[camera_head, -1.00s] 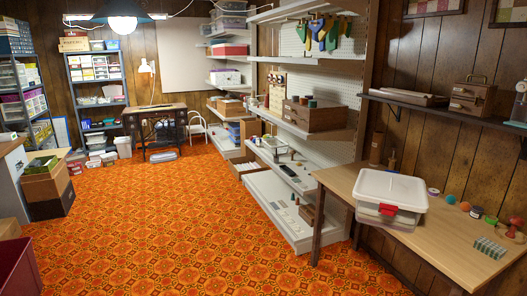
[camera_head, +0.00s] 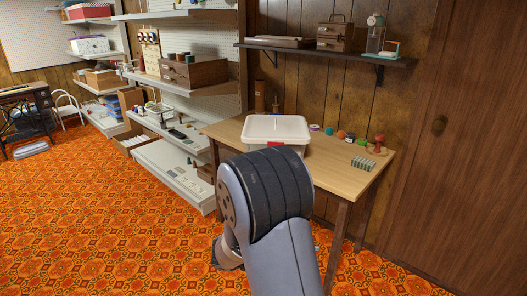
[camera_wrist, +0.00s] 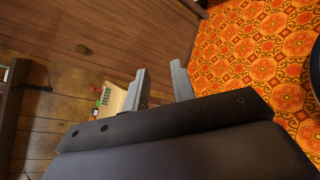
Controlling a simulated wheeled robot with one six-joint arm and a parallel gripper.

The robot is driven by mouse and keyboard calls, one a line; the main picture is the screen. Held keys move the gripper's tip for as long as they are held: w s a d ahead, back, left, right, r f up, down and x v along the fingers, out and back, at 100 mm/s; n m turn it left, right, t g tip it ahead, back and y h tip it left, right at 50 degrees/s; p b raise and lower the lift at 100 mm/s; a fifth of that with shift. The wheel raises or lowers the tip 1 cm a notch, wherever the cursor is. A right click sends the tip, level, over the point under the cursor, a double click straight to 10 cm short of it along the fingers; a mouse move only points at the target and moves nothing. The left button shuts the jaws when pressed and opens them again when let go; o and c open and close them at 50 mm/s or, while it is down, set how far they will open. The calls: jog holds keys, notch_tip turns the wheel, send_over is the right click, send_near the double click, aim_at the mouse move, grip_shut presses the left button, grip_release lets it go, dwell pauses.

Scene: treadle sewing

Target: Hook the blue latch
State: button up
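In the head view a white lidded plastic box (camera_head: 275,129) stands on the wooden table. A red latch (camera_head: 288,150) shows on its front, partly hidden behind my arm. I see no blue latch on the visible part of the box. My gripper (camera_wrist: 160,80) shows in the wrist view with its two grey fingers apart and nothing between them. It points past the table toward the wall and floor, away from the box.
The wooden table (camera_head: 345,178) also holds several small coloured items and a green-and-white block (camera_head: 363,163). A wall shelf (camera_head: 330,55) hangs above it. Stocked white shelving (camera_head: 172,175) stands to the left. The orange patterned carpet (camera_head: 100,225) is clear.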

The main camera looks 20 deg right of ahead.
jog(key=w+n+t+h, duration=0.1)
jog(key=w, duration=0.2)
jog(key=w+t+h, duration=0.1)
jog(key=w+h, duration=0.1)
jog(key=w+n+t+h+b, duration=0.1)
jog(key=w+h, duration=0.1)
jog(key=w, duration=0.1)
jog(key=shift+w+a+f+n, duration=0.2)
jog(key=shift+w+f+n, duration=0.05)
jog(key=shift+w+n, duration=0.05)
grip_shut()
jog(key=shift+w+a+r+h, duration=0.1)
jog(key=shift+w+a+h, duration=0.05)
jog(key=shift+w+h, duration=0.25)
jog(key=shift+w, duration=0.1)
